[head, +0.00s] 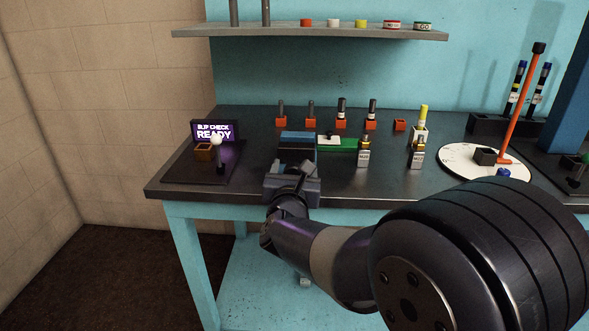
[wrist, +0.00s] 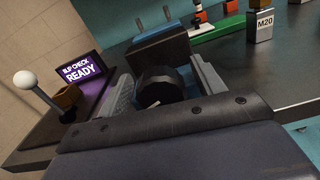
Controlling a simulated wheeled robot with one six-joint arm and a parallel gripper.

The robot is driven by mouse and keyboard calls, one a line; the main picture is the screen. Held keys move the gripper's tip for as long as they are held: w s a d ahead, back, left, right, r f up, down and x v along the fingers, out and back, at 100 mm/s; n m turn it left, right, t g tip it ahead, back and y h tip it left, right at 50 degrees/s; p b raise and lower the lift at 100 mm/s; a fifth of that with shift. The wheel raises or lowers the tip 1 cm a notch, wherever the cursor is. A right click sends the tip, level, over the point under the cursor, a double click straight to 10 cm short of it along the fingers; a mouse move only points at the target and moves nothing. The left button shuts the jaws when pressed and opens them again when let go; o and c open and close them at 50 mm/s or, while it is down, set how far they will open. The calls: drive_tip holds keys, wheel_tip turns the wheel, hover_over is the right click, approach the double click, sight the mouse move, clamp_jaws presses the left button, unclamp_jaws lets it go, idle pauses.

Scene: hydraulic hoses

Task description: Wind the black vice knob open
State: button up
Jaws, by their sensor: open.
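The vice (head: 296,148) stands at the front edge of the dark bench, with blue on top; it also shows in the wrist view (wrist: 158,48). Its black knob (wrist: 160,88) faces me, round, with a small pale mark low on its face. In the head view my gripper hides the knob. My gripper (head: 291,182) is at the front of the vice. In the wrist view its fingers (wrist: 165,84) are open, one on each side of the knob. I see a gap on the right side; on the left I cannot tell whether it touches.
A white-balled lever (head: 218,148) and a purple-lit "READY" display (head: 215,132) stand left of the vice. A green block (head: 338,145) and metal M20 block (head: 364,153) are on the right. A white dial (head: 470,165) with an orange rod (head: 520,105) lies farther right.

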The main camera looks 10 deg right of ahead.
drive_tip(key=shift+w+d, duration=0.1)
drive_tip(key=shift+w, duration=0.1)
drive_tip(key=c, duration=1)
drive_tip(key=shift+o, duration=0.2)
drive_tip(key=shift+b, duration=0.3)
drive_tip(key=shift+f+n+b, duration=0.15)
drive_tip(key=shift+n+b, duration=0.4)
drive_tip(key=shift+n, duration=0.35)
drive_tip(key=shift+n+b, duration=0.45)
drive_tip(key=shift+n, duration=0.95)
